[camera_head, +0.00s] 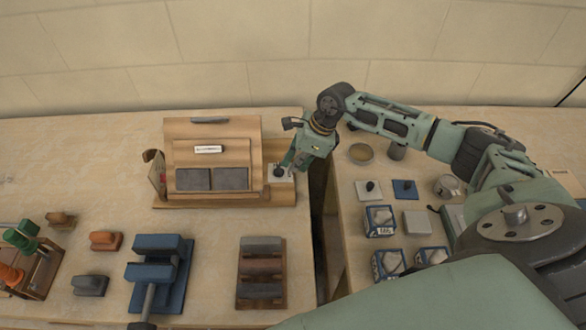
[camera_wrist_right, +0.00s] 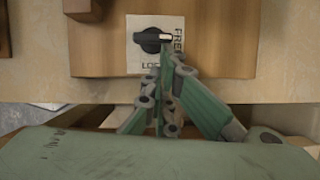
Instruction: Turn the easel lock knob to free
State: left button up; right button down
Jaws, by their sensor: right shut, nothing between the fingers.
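The easel (camera_head: 215,150) is a wooden stand at the back of the left table. A white plate (camera_wrist_right: 133,60) on its right end carries a black lock knob (camera_wrist_right: 152,40). In the wrist view the knob's white mark points right, towards the word FREE; the word at the bottom is partly hidden by a finger. My right gripper (camera_wrist_right: 166,52) is shut and empty, its fingertips at the lower right edge of the knob; I cannot tell if they touch it. In the head view the right gripper (camera_head: 284,167) covers part of the plate. My left gripper is not in view.
A dark gap (camera_head: 322,230) separates the two tables. A wooden rack (camera_head: 262,272) and a blue stand (camera_head: 160,270) are in front of the easel. Several small boxes (camera_head: 380,222) and blocks sit on the right table. Bare tabletop lies left of the easel.

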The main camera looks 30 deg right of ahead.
jog(key=shift+a+r, duration=0.15)
jog(key=shift+a, duration=0.05)
